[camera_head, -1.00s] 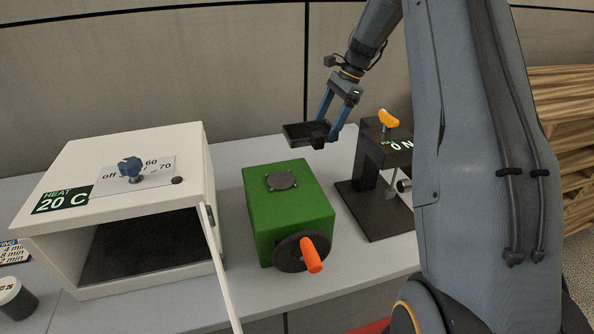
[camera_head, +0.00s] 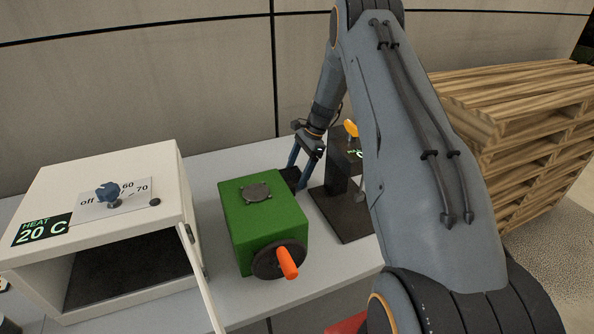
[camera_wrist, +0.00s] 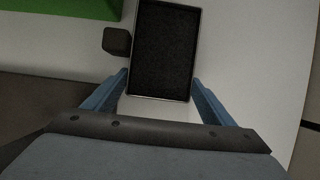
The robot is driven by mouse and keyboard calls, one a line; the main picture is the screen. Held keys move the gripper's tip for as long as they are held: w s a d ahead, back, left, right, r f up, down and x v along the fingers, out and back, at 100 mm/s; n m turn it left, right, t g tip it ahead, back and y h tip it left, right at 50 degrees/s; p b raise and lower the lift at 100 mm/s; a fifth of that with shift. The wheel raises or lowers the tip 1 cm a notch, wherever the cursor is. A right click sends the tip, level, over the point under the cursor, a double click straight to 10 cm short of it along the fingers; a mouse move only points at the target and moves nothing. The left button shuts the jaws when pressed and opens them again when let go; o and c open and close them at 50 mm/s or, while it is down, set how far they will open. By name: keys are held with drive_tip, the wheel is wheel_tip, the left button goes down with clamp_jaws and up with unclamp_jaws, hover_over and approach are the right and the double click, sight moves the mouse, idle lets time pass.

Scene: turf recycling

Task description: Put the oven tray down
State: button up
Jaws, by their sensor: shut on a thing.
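The oven tray (camera_wrist: 165,52) is a dark rectangular tray with a thin light rim. In the wrist view it lies between the two blue fingers of my gripper (camera_wrist: 160,87), which is shut on it. A small dark block (camera_wrist: 117,41) sits at the tray's left edge. In the head view my gripper (camera_head: 303,172) reaches down behind the green machine, left of the black stand. Only a dark piece of the tray (camera_head: 290,175) shows there; the green machine hides the rest. I cannot tell whether the tray touches the table.
The green machine (camera_head: 262,222) with an orange-handled crank stands close in front of the tray. The black stand (camera_head: 343,205) with a yellow knob is to the right. A white oven (camera_head: 165,190), its door open, is at left. Bare grey table (camera_head: 205,165) lies behind the machine.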

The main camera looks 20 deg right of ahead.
drive_tip(key=shift+f, duration=0.15)
drive_tip(key=o, duration=0.8)
drive_tip(key=shift+o, duration=0.2)
